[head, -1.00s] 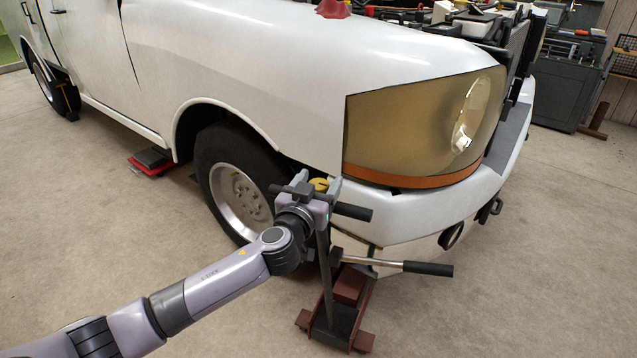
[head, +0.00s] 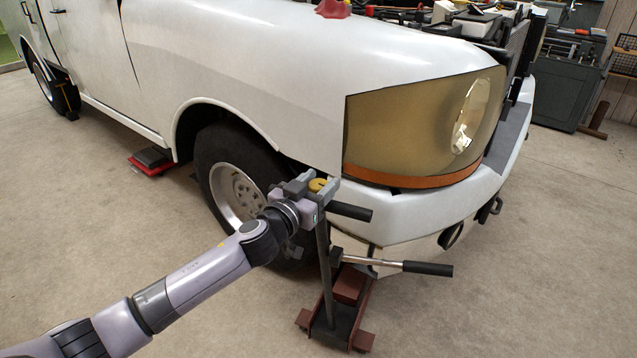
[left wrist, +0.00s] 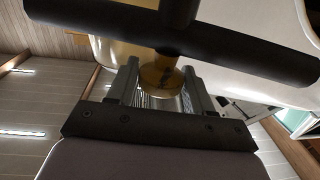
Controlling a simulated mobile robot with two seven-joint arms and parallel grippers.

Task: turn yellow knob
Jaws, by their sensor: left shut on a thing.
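The yellow knob (head: 317,185) sits at the top of the floor jack's upright post, beside the black crossbar handle. It also shows in the left wrist view (left wrist: 160,76), between the two fingers and just below the dark bar (left wrist: 240,58). My left gripper (head: 313,184) is shut on the knob, with one finger on each side of it. In the left wrist view my left gripper (left wrist: 158,88) reaches up to the knob. My right gripper is in neither view.
The floor jack (head: 343,300) stands on the concrete floor, with a lever (head: 425,268) sticking out to the right. The white pickup's fender and bumper (head: 420,215) are close behind the knob. The front wheel (head: 238,190) is to the left. Open floor lies in front and right.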

